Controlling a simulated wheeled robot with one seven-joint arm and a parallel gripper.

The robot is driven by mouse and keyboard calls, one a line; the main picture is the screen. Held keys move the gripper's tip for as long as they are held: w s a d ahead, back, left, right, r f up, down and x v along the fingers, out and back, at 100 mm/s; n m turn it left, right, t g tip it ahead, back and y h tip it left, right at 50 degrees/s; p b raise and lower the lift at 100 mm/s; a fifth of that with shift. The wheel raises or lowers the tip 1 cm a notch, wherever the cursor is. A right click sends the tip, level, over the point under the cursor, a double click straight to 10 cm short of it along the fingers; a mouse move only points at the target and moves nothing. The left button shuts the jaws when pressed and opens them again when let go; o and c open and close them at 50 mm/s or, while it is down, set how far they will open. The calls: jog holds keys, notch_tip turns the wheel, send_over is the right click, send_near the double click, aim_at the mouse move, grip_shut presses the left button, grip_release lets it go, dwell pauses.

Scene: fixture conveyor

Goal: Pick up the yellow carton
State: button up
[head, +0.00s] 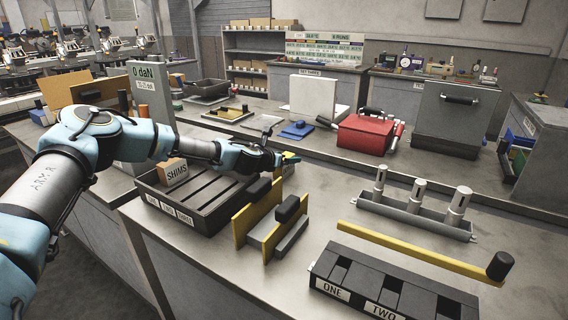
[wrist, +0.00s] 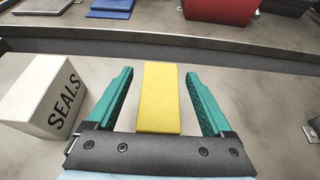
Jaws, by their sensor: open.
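The yellow carton (wrist: 159,98) shows in the wrist view as a plain upright-looking block, between the two fingers. My gripper (wrist: 160,74) is open, with one green finger on each side of the carton. A gap shows on the left side and a narrower one on the right, so neither finger clearly touches it. In the head view my gripper (head: 288,158) is above the worktop beyond the dark tray. My arm hides most of that spot, and the carton is hard to make out there.
A white SEALS box (wrist: 44,96) stands close left of my gripper. In the head view are a SHIMS box (head: 172,172), a slotted tray (head: 205,218), a yellow-and-black fixture (head: 268,222), a red toolbox (head: 365,134) and a rack of metal cylinders (head: 415,212). Bare worktop lies right of my gripper.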

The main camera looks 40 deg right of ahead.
jog(key=shift+d, duration=0.1)
grip_shut()
dwell(0.7)
